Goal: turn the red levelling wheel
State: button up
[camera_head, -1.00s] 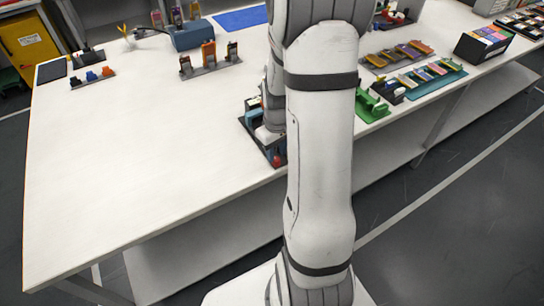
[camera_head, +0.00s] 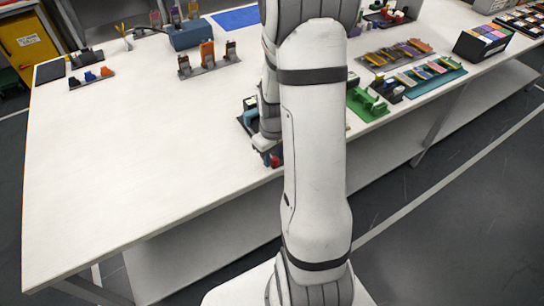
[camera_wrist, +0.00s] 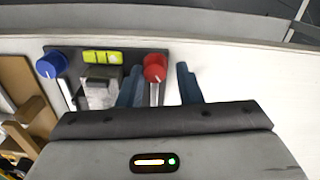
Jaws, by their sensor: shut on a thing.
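The red levelling wheel (camera_wrist: 155,67) sits at the right end of a dark base plate (camera_wrist: 75,55) in the wrist view, with a pale pointer line below it. My gripper (camera_wrist: 160,75) has one blue finger on each side of the wheel and is shut on it. In the head view the red wheel (camera_head: 276,160) shows at the front edge of the table, just under my gripper (camera_head: 268,150). My arm hides much of the device there.
A blue wheel (camera_wrist: 52,65), a yellow-green level strip (camera_wrist: 102,57) and a grey block share the plate. Brown wooden parts (camera_wrist: 30,110) stand at the left of the wrist view. A green holder (camera_head: 366,104) stands right of my arm.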

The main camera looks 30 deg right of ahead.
jog(key=shift+s+d, duration=0.1)
jog(key=shift+d, duration=0.05)
grip_shut()
jog(key=shift+c, duration=0.9)
grip_release()
jog(key=shift+s+f, duration=0.15)
jog(key=o, duration=0.7)
jog(key=shift+d, duration=0.1)
jog(key=shift+r, duration=0.2)
jog(key=shift+r, duration=0.35)
notch_tip(320, 180, up, 7)
jog(key=shift+f, duration=0.1)
